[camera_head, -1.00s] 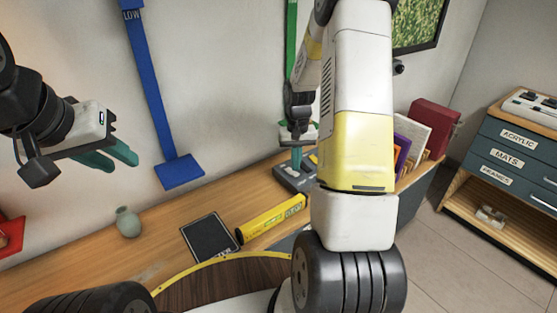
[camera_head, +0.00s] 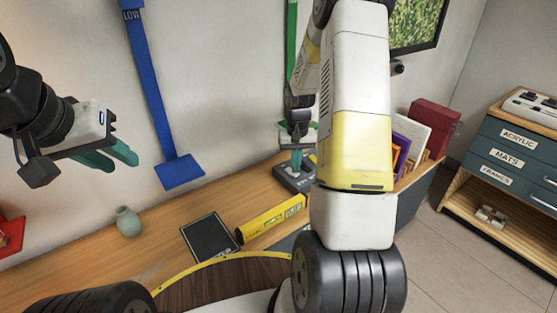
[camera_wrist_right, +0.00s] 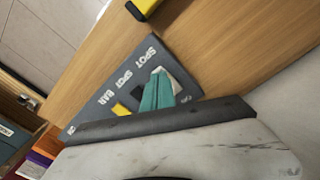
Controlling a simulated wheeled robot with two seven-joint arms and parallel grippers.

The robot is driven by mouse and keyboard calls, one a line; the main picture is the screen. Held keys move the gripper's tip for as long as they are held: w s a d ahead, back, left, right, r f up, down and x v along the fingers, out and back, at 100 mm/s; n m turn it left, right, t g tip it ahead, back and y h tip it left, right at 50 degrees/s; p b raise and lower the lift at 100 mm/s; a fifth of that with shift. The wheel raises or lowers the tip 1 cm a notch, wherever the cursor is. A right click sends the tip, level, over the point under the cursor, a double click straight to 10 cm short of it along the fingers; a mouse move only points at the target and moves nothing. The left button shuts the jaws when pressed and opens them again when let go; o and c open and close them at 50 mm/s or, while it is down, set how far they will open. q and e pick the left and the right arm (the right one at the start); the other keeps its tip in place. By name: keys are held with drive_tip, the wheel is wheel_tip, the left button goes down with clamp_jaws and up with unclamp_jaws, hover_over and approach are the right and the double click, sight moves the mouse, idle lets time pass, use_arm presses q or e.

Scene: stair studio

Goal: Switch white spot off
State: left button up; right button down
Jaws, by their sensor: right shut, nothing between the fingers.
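A dark switch box (camera_head: 291,180) lies on the wooden bench under my right gripper. In the right wrist view the box (camera_wrist_right: 131,63) shows the words SPOT, SPOT and BAR, with a yellow rocker (camera_wrist_right: 121,109) beside BAR. My right gripper (camera_head: 296,167) points down with its teal fingers shut and empty. In the right wrist view its fingertips (camera_wrist_right: 159,74) are over or on the white rocker (camera_wrist_right: 184,84) at the end SPOT label; I cannot tell whether they touch it.
A yellow level-like box (camera_head: 271,219), a black tablet-like slab (camera_head: 209,238) and a green vase (camera_head: 128,221) stand or lie on the bench. Coloured folders (camera_head: 404,146) stand right of my right arm.

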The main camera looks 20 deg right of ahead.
drive_tip(key=shift+f, duration=0.55)
drive_tip(key=shift+r, duration=3.55)
drive_tip(key=shift+r, duration=0.1)
drive_tip(key=s+a+r+t, duration=0.1)
drive_tip(key=s+a+r, duration=0.15)
drive_tip(key=r, duration=0.25)
drive_tip(key=s+a+r+n+t, duration=0.1)
drive_tip(key=s+a+r, duration=0.15)
drive_tip(key=r, duration=0.25)
drive_tip(key=s+a+r+t, duration=0.1)
drive_tip(key=s+a+r, duration=0.1)
drive_tip(key=s+r, duration=0.3)
drive_tip(key=s+a+r+n+t+y, duration=0.1)
drive_tip(key=s+a+r, duration=0.2)
drive_tip(key=s, duration=0.3)
drive_tip(key=s+a+r+t+y, duration=0.1)
drive_tip(key=s+a+r+t, duration=0.1)
drive_tip(key=s+r, duration=0.2)
drive_tip(key=shift+s+a+n, duration=0.4)
drive_tip(key=shift+s, duration=1.1)
